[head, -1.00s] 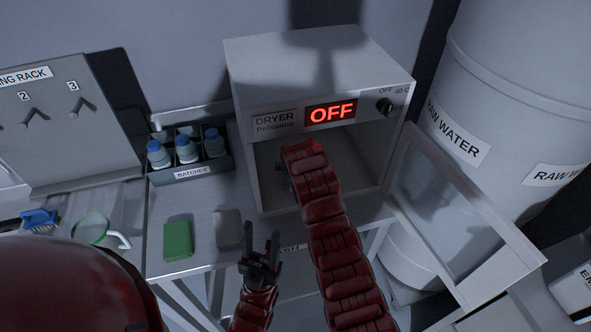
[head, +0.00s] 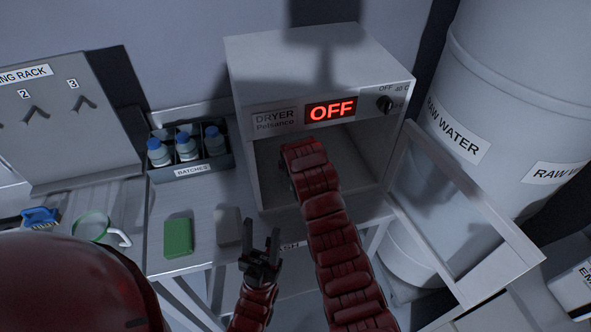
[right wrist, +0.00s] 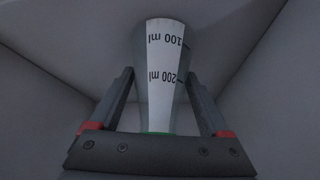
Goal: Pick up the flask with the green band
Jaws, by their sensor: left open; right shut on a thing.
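The flask (right wrist: 160,45) is clear, with a white scale marked 100 ml and 200 ml. A sliver of its green band (right wrist: 156,133) shows low down, just above the gripper body. My right gripper (right wrist: 160,82) is shut on the flask, one finger on each side. In the head view my right forearm reaches into the open dryer (head: 318,62), and it hides the right gripper and the flask. My left gripper (head: 262,248) is open and empty, in front of the bench edge.
The dryer's door (head: 468,215) stands open to the right, beside the raw water tank (head: 500,75). On the bench are a batches crate (head: 192,171) with blue-capped bottles, a green block (head: 178,238) and a grey block (head: 228,226). A rack (head: 65,130) stands left.

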